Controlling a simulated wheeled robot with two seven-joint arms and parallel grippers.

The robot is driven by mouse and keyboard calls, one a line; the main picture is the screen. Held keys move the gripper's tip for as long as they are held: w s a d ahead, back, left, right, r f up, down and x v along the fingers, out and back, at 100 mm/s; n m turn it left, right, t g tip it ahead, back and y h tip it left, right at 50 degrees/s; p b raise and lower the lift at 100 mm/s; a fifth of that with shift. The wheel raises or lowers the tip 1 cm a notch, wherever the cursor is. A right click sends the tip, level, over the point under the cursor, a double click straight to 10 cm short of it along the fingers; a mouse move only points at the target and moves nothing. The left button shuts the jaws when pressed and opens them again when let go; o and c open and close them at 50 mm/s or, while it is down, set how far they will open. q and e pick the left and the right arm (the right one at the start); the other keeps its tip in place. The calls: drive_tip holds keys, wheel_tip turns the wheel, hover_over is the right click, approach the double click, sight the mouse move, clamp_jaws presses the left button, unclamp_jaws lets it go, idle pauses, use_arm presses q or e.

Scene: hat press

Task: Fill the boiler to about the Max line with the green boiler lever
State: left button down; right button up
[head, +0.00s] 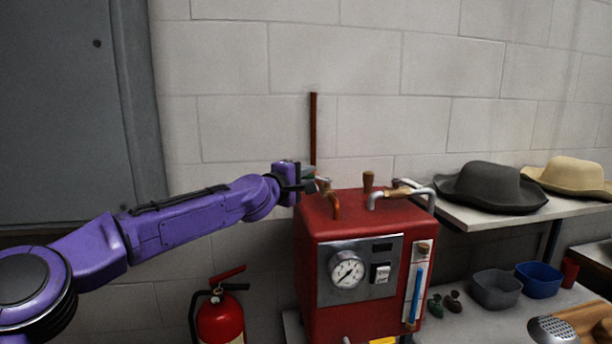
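The red boiler (350,217) stands in the middle of the head view. The sight glass (416,290) on the right of its front holds a blue column reaching about two thirds of the way up; the Max marking is too small to read. A small piece of the green boiler lever (308,172) shows at the boiler's top left, beside a copper pipe. My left gripper (304,184) is at this lever, coming in from the left. Its dark fingers overlap the lever, and I cannot tell whether they grip it. My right gripper is out of view.
The boiler front has a round gauge (347,269) and a switch (381,273). A wooden-handled valve (368,182) stands on top. To the right, a shelf (490,216) bears a dark hat (490,186) and a tan hat (568,176). A fire extinguisher (220,319) stands below my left arm.

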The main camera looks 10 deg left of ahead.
use_arm(q)
drive_tip(key=shift+s+d+f+n+t+y+b, duration=0.2)
drive_tip(key=shift+s+n+t+y+b, duration=0.25)
drive_tip(key=shift+y+b, duration=0.45)
drive_tip(key=n+y, duration=0.2)
drive_tip(key=shift+s+d+r+y, duration=0.1)
drive_tip(key=shift+s+r+y, duration=0.15)
drive_tip(key=shift+y, duration=0.15)
drive_tip(key=c, duration=1.2)
unclamp_jaws()
drive_tip(key=shift+f, duration=0.1)
drive_tip(key=shift+s+b, duration=0.4)
drive_tip(key=shift+b, duration=0.1)
drive_tip(key=s+a+b, duration=0.1)
drive_tip(key=s+b, duration=0.2)
drive_tip(key=s, duration=0.6)
drive_tip(key=shift+s+a+b, duration=0.2)
drive_tip(key=shift+s+b, duration=0.1)
drive_tip(key=shift+s, duration=0.05)
